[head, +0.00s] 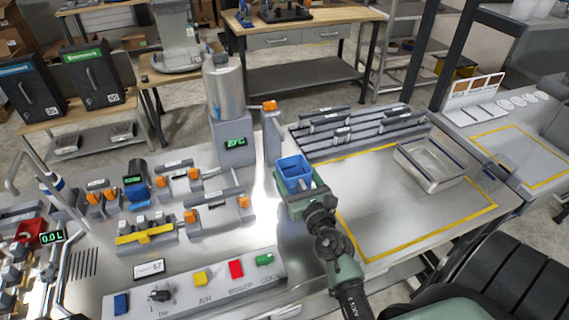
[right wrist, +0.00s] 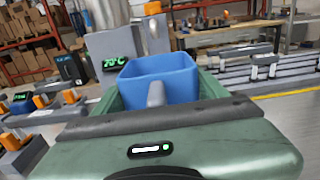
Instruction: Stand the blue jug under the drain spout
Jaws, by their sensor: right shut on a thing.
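The blue jug (head: 294,172) is upright and open at the top, just right of and in front of the grey post with an orange valve (head: 270,106). My right gripper (head: 299,188) is shut on the jug from the near side. In the right wrist view the jug (right wrist: 160,78) sits beyond the green gripper body, with its handle towards me. I cannot tell whether the jug's base touches the worktop. The silver tank (head: 223,90) stands on a grey block with a green display, left of the post. I cannot clearly make out the spout's outlet. My left gripper is not in view.
Valve blocks with orange knobs (head: 190,215) stand left on the worktop. A button panel (head: 195,285) runs along the front. Grey rails (head: 350,130) and a clear tray (head: 435,165) lie to the right. The yellow-outlined area (head: 385,210) is largely clear.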

